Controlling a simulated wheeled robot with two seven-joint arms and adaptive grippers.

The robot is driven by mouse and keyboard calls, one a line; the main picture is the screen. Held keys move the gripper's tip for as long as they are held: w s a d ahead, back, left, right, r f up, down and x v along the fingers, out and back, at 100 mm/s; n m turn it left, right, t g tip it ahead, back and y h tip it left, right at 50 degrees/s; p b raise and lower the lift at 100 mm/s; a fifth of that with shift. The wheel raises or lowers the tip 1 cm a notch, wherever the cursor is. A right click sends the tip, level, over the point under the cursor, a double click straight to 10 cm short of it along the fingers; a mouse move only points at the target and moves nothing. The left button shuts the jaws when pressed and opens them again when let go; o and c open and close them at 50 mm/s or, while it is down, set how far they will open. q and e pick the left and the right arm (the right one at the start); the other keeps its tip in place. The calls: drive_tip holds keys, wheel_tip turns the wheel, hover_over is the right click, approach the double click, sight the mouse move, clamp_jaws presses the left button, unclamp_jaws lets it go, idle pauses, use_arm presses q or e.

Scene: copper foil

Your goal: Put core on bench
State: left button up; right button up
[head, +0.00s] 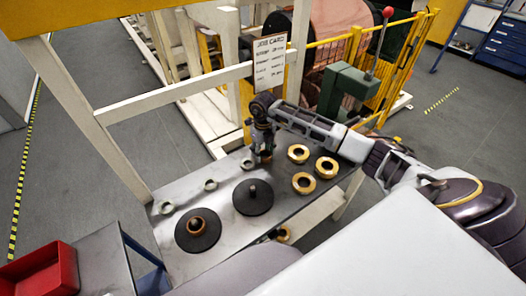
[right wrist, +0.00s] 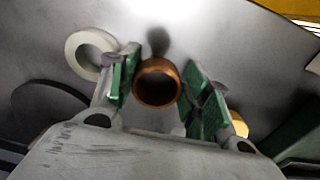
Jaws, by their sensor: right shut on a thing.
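My right gripper (head: 263,150) is over the back part of the grey metal bench (head: 222,212). In the right wrist view its green-padded fingers (right wrist: 160,88) are shut on a brown, open-ended core (right wrist: 158,84), seen nearly end-on. In the head view the gripper largely hides this core, and I cannot tell whether it touches the bench. Another brown core (head: 197,224) stands on the front-left dark disc (head: 198,242). My left gripper is not in view.
A second dark disc (head: 253,204) has a bare post. Several pale rings (head: 211,184) lie at the bench's left; several copper-coloured rolls (head: 304,183) lie at its right. A green press-like machine (head: 345,92) stands behind. A red bin (head: 40,272) is at the front left.

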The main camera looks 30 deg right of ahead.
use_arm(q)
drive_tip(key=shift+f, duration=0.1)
use_arm(e)
drive_tip(key=shift+f, duration=0.1)
drive_tip(key=o, duration=0.4)
drive_tip(key=shift+r, duration=0.2)
use_arm(q)
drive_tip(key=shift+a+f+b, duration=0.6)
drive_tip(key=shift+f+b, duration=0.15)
drive_tip(key=shift+b, duration=0.05)
use_arm(e)
wheel_tip(320, 180, up, 12)
drive_tip(key=shift+f, duration=0.1)
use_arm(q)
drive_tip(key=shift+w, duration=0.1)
